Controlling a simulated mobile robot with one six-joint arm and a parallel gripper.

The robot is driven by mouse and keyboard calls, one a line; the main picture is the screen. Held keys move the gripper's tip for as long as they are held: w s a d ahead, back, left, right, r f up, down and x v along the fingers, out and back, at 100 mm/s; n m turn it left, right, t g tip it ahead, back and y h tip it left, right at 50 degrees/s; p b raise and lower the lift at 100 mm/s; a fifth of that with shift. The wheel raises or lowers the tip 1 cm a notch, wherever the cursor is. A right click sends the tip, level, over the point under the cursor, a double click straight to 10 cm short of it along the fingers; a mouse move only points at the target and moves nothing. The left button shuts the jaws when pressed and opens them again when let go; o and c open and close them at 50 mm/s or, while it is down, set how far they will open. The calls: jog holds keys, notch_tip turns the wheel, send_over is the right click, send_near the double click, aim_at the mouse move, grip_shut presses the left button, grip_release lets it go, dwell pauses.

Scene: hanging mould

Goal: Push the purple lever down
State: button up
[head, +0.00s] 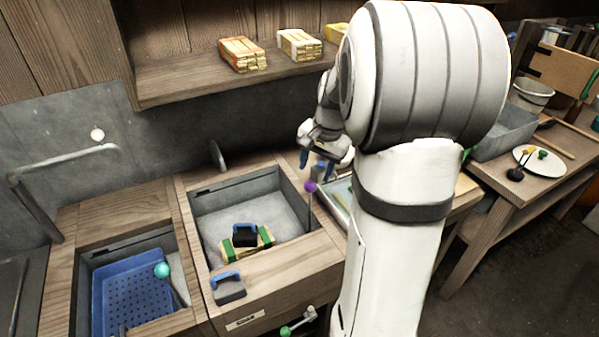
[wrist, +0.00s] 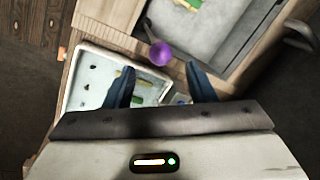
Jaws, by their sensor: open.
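The purple lever knob (head: 310,186) stands on a thin rod at the right edge of the middle basin (head: 205,203). The rod is upright or nearly so. My gripper (head: 318,165) is above and slightly right of the knob in the head view, with its blue fingers pointing down. In the wrist view the purple knob (wrist: 160,53) lies ahead of the two open blue fingers (wrist: 160,82), roughly centred between them. The fingers appear apart from the knob and hold nothing. My arm hides much of the area to the right in the head view.
A teal-knobbed lever (head: 162,270) stands by the blue perforated basket (head: 130,285) at left. A blue-handled block (head: 228,287) sits on the front ledge. A white tray (wrist: 80,72) lies right of the basin. A shelf (head: 180,80) with stacked bundles overhangs behind.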

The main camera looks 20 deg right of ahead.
aim_at(312, 182)
jog(key=f, duration=0.5)
jog(key=w+f, duration=0.1)
jog(key=f, duration=0.1)
jog(key=shift+w+a+f, duration=0.1)
jog(key=shift+a+f, duration=0.15)
jog(key=shift+a, duration=0.15)
jog(key=shift+c, duration=0.3)
grip_shut()
